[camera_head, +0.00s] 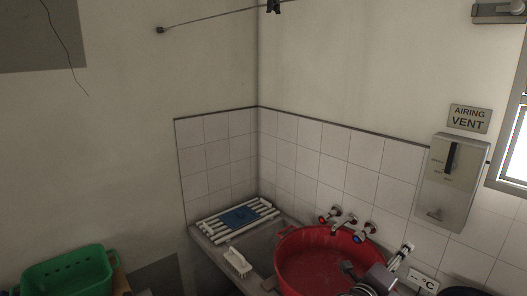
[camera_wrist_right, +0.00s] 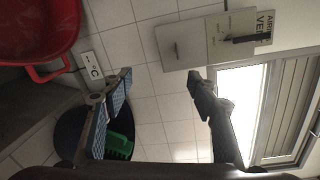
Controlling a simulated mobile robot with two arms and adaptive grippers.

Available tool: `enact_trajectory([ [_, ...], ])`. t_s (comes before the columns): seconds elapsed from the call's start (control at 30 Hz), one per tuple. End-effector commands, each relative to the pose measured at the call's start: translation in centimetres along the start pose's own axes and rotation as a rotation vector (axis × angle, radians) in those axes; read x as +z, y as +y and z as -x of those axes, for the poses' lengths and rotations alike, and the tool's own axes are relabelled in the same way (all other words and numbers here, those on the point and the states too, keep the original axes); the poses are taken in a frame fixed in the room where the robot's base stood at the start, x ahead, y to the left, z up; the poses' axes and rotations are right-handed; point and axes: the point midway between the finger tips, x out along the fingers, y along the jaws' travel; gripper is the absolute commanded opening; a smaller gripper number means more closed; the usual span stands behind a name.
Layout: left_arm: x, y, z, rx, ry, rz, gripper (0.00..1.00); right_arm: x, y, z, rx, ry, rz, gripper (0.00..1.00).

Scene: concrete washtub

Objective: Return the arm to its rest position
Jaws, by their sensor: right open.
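My right gripper (camera_head: 378,259) is at the lower right of the head view, in front of and above the right side of the red tub (camera_head: 310,268). In the right wrist view the fingers of my right gripper (camera_wrist_right: 160,77) stand wide apart with nothing between them but tiled wall behind. The red tub also shows in the wrist view (camera_wrist_right: 35,35), at the upper left and apart from the fingers. My left gripper is not in view.
The tub stands in a concrete washtub with taps (camera_head: 345,222), a slatted rack (camera_head: 225,222) and a white brush (camera_head: 237,262). A green basket (camera_head: 68,272) is lower left. A dark bucket (camera_wrist_right: 70,133) is below my gripper.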

Motion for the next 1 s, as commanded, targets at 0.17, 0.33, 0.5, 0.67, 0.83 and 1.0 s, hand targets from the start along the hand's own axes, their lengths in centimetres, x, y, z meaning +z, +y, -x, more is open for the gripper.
enact_trajectory([
  [0.17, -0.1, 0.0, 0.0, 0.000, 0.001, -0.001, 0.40, -0.3, 3.5, 2.4, 0.109, 0.003, -0.165, 0.54],
  [0.33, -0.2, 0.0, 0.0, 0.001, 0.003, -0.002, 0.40, -0.9, 7.3, 5.5, 0.243, 0.037, -0.383, 0.54],
  [0.5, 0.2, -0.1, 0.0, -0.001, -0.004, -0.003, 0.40, -2.3, 12.2, 10.2, 0.420, 0.145, -0.700, 0.54],
  [0.67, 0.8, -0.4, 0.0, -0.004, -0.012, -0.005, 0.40, -4.6, 16.7, 16.4, 0.595, 0.390, -1.132, 0.54],
  [0.83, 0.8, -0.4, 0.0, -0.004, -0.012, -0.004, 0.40, -7.6, 19.6, 22.2, 0.660, 0.758, -1.591, 0.54],
  [1.0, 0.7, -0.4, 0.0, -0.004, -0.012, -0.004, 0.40, -11.3, 20.7, 26.9, 0.553, 1.193, -2.019, 0.54],
])
